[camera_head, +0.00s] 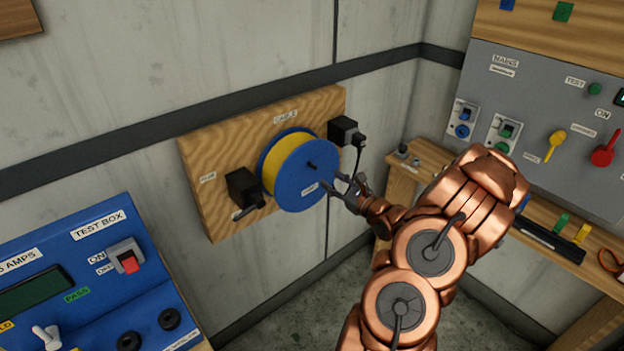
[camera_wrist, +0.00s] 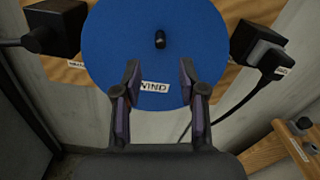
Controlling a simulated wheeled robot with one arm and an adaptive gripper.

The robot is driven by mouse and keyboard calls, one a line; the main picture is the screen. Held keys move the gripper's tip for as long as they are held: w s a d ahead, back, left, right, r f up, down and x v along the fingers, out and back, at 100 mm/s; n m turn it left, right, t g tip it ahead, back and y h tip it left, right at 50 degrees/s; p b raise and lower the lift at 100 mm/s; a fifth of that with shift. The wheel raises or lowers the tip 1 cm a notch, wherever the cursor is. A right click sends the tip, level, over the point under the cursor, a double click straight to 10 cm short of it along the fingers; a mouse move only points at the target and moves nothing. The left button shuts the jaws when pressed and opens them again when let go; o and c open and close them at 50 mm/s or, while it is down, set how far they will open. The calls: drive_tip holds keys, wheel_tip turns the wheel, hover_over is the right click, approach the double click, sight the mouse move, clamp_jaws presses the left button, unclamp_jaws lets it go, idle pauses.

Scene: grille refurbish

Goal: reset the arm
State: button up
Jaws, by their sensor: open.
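My copper-coloured arm reaches up from the bottom of the head view to the wall. My gripper (camera_head: 341,186) is open and empty, in front of the lower right of a blue reel (camera_head: 306,172) wound with yellow. In the wrist view the two fingers of my gripper (camera_wrist: 160,85) stand apart on either side of the reel's WIND label. The blue reel face (camera_wrist: 130,45) with its dark centre peg (camera_wrist: 160,40) lies beyond them. I cannot tell whether the fingertips touch the reel.
The reel is on a wooden wall board (camera_head: 220,150) between two black plug boxes, left (camera_head: 243,188) and right (camera_head: 343,131). A blue test box (camera_head: 90,265) stands lower left. A grey switch panel (camera_head: 550,100) and wooden bench (camera_head: 430,160) are at right, near my arm.

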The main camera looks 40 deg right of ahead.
idle(0.4)
drive_tip(key=w+a+f+n+g, duration=0.1)
drive_tip(key=w+a+n+g, duration=0.4)
drive_tip(key=n, duration=0.3)
drive_tip(key=s+a+r+n+g+h, duration=0.2)
drive_tip(key=s+a+n+g, duration=0.2)
drive_tip(key=a+n+g, duration=0.35)
drive_tip(key=s+a+r+n+g+y+b, duration=0.1)
drive_tip(key=s+a+r+n+g, duration=0.2)
drive_tip(key=s+a+n, duration=0.6)
drive_tip(key=s+a+r+n+g+y+b, duration=0.1)
drive_tip(key=s+a+r+n+g, duration=0.2)
drive_tip(key=s+a+n, duration=0.6)
drive_tip(key=s+a+g, duration=0.1)
drive_tip(key=s+a, duration=0.6)
drive_tip(key=s, duration=0.6)
drive_tip(key=shift+s+a+r, duration=0.2)
drive_tip(key=shift+s, duration=0.15)
drive_tip(key=shift+d, duration=0.1)
